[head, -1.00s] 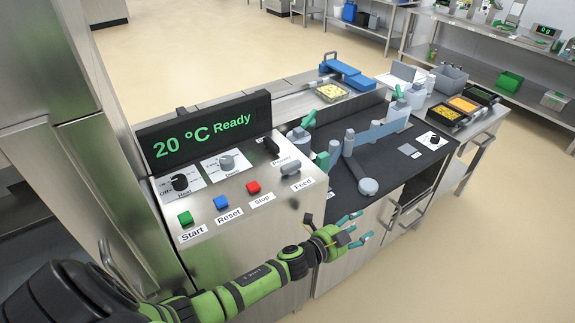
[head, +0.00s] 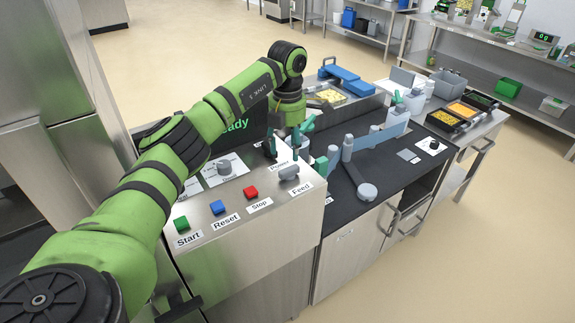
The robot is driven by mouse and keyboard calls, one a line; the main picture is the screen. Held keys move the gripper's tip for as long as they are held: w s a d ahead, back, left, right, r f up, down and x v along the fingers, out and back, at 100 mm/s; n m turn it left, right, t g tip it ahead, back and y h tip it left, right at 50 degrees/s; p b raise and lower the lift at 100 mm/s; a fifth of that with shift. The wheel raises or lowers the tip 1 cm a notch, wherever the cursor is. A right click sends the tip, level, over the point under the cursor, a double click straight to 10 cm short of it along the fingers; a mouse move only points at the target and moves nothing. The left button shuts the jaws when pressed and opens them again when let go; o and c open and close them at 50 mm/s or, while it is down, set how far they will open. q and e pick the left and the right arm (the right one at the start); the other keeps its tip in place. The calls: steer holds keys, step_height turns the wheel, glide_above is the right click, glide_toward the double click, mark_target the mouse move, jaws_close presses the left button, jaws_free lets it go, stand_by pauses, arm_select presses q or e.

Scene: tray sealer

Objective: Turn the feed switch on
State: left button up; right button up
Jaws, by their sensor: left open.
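The feed switch (head: 289,173) is a grey lever knob at the right end of the control panel, just above the "Feed" label (head: 301,188). My left gripper (head: 285,150) points down over the back right of the panel, just behind the feed switch in the head view. Its fingers are open, and nothing shows between them. The gripper and its wrist partly hide the power switch area. I cannot tell whether a finger touches the panel. My right gripper is not in view.
The green start (head: 182,224), blue reset (head: 217,207) and red stop (head: 251,192) buttons line the panel's front. My left arm covers much of the display (head: 236,127) and the heat dial. A black worktop (head: 350,205) with grey posts adjoins on the right.

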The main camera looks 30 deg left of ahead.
mark_target(289, 173)
arm_select(q)
step_height(289, 173, down, 6)
steer(key=shift+r+p, duration=0.1)
steer(key=shift+p, duration=0.9)
steer(key=shift+f, duration=0.45)
jaws_close()
